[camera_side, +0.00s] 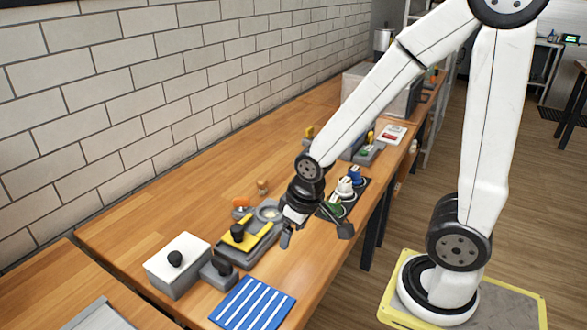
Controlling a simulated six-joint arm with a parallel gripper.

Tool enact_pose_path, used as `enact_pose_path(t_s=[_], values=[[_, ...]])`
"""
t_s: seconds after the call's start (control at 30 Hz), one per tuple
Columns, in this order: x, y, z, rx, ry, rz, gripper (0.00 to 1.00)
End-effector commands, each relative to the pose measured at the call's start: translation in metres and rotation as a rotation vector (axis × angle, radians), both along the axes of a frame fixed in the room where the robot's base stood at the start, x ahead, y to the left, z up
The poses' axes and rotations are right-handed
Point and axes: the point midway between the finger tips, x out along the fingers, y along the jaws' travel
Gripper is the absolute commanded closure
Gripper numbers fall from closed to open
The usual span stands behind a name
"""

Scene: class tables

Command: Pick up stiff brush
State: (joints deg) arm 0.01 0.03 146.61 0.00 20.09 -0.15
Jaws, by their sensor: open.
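My gripper (315,235) is open above the wooden table, with its two dark fingers spread wide and nothing visible between them. I cannot tell for certain which thing is the stiff brush. Several small tools lie to the gripper's left. One is a yellow piece with a black knob (237,232) on a grey tray (262,247). Another is a grey block with a black knob (219,272) just in front of that tray. A small orange piece (240,203) and a small brown knobbed piece (262,187) stand farther back.
A white-topped grey box with a black knob (193,250) stands at the left. A blue striped cloth (253,303) lies at the table's front. A dark rack with white and blue items (345,187) is behind my gripper. Bare wooden table (310,262) shows right of the cloth.

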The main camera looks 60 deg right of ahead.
Motion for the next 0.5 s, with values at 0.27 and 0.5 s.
enact_pose_path(t_s=[0.27, 0.5], values=[[0.022, -0.008, 0.003, -0.027, 0.014, 0.091, 0.18], [0.070, -0.030, 0.006, -0.082, 0.051, 0.315, 0.18]])
